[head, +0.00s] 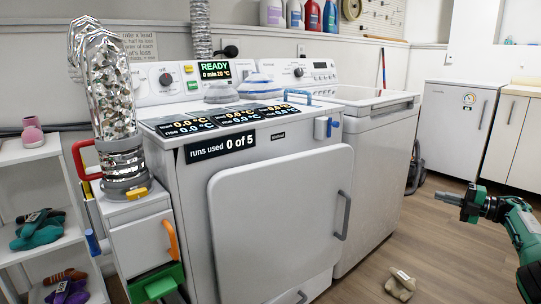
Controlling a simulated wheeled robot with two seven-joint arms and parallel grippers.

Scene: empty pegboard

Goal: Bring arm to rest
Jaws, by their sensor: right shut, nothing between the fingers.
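My right gripper (447,199) is at the right side of the head view, on a teal and dark arm that comes in from the lower right. Its fingers point left and are shut with nothing between them. It is in front of the open floor, apart from the white dryer (210,165) and the white washer beside it (372,165). My left gripper is not in view.
The dryer's grey door (275,220) is closed. A silver duct (108,95) stands at its left, above a small cabinet with coloured handles (140,240). A beige object (401,284) lies on the wooden floor (430,240), otherwise clear there.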

